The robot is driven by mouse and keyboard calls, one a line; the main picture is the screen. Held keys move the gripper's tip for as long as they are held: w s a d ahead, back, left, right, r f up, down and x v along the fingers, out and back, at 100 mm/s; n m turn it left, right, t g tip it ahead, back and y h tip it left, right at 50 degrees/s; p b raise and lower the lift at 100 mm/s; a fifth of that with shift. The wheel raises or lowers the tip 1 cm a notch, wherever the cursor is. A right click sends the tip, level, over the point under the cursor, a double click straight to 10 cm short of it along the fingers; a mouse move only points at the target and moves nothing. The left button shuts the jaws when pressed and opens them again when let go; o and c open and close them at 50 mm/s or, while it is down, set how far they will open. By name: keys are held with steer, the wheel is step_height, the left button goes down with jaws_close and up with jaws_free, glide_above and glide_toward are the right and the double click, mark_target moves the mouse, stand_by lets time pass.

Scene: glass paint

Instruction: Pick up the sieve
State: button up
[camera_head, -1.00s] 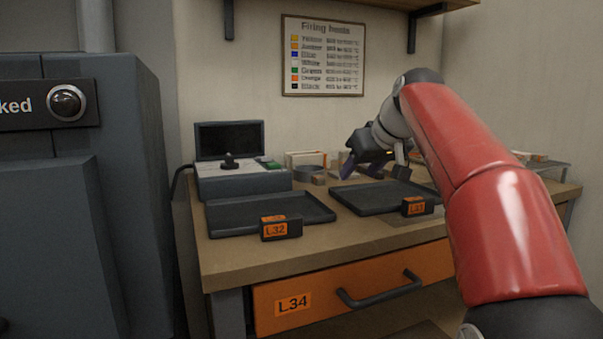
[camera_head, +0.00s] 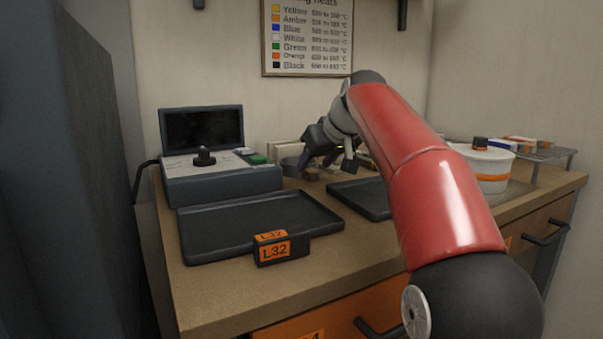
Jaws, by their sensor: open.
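My gripper (camera_head: 327,164) is open and empty. It points down over the back of the workbench, beyond the trays, with its two fingers apart. A low, round grey thing (camera_head: 290,166) sits at the back of the bench, just left of the gripper and partly behind its left finger. It may be the sieve, but it is too small and covered to be sure. I cannot tell whether the gripper touches it.
A black tray (camera_head: 262,204) labelled L32 lies at the front left; a second tray (camera_head: 362,197) is partly behind my arm. A control box (camera_head: 222,184) with a screen stands at left. A white tub (camera_head: 492,168) and a rack (camera_head: 545,152) stand at right.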

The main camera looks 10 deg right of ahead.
steer(key=x, duration=0.3)
jaws_close()
steer(key=shift+r, duration=0.1)
